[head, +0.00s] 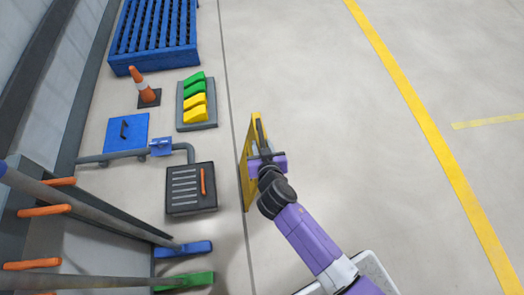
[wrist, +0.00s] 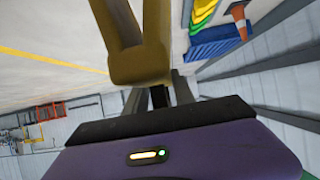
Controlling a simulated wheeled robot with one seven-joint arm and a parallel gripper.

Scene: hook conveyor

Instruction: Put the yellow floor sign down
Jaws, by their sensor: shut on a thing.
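The yellow floor sign (head: 246,168) stands out in the middle of the head view, seen from above as a narrow yellow panel. My gripper (head: 262,158) is shut on it near its upper part. In the wrist view the yellow-brown top of the sign (wrist: 140,62) sits between the dark fingers of my gripper (wrist: 158,95). The sign's lower end is hard to judge from above, so I cannot tell whether it touches the floor.
Left of the sign are a dark grated box (head: 192,207), a tray of green and yellow pieces (head: 180,125), an orange cone (head: 142,84) and a blue slatted pallet (head: 155,28). The floor (head: 320,90) to the right is clear.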

